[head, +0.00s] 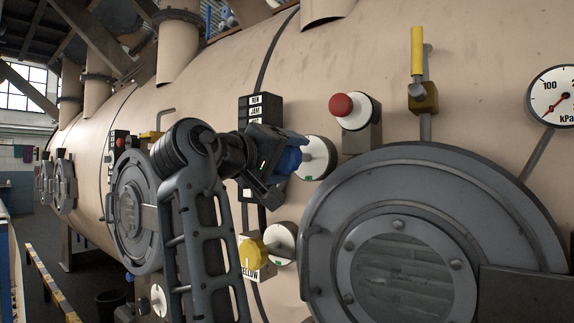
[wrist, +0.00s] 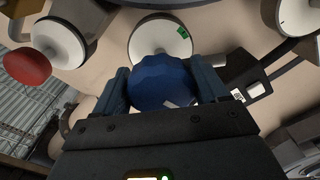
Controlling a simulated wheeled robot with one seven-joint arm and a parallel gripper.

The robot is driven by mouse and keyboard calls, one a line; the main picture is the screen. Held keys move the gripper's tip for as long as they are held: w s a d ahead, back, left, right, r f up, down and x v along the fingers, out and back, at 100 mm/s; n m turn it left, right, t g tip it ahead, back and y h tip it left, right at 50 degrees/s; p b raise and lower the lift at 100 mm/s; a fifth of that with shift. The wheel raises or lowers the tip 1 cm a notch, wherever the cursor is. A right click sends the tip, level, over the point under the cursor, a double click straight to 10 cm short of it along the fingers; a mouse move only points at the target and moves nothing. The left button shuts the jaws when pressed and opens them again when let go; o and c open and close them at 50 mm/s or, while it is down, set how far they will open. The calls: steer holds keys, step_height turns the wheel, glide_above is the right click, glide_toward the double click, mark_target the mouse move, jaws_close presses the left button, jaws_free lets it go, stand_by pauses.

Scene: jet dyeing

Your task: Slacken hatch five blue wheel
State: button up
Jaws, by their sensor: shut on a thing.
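The blue wheel (wrist: 160,82) is a faceted knob in front of a round white dial plate (wrist: 150,37) with a small green mark on it. In the wrist view my gripper (wrist: 165,88) has one finger on each side of the wheel and is shut on it. In the head view the blue wheel (head: 289,160) is partly hidden by my gripper (head: 285,155), which reaches it from the left. The dial plate shows to the right of the wheel. The large round grey hatch (head: 415,250) is at the lower right of the wheel.
A red knob (head: 342,105) with a white plate sits up and right of my gripper. A yellow knob (head: 251,252) is below it. A yellow-handled valve (head: 417,52) and a pressure gauge (head: 556,96) are farther right. Another hatch (head: 135,213) lies behind my arm.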

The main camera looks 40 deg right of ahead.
steer(key=m+b, duration=0.1)
steer(key=m, duration=0.1)
steer(key=m+b, duration=0.2)
steer(key=m, duration=0.1)
steer(key=shift+f+m, duration=0.3)
steer(key=shift+f, duration=0.05)
steer(key=m+b, duration=0.2)
steer(key=m, duration=0.2)
steer(key=shift+w+b, duration=0.1)
steer(key=shift+b, duration=0.2)
steer(key=m+b, duration=0.2)
steer(key=m, duration=0.3)
steer(key=shift+w+m+b, duration=0.1)
steer(key=shift+m+b, duration=0.3)
steer(key=shift+r+m+b, duration=0.1)
steer(key=shift+m+b, duration=0.8)
steer(key=shift+m, duration=1.4)
steer(key=shift+w, duration=0.1)
steer(key=o, duration=1)
steer(key=shift+r, duration=0.15)
steer(key=shift+c, duration=0.2)
steer(key=shift+a, duration=0.1)
steer(key=s+a, duration=0.1)
steer(key=a, duration=0.6)
steer(key=shift+s+a, duration=0.25)
steer(key=shift+a, duration=0.05)
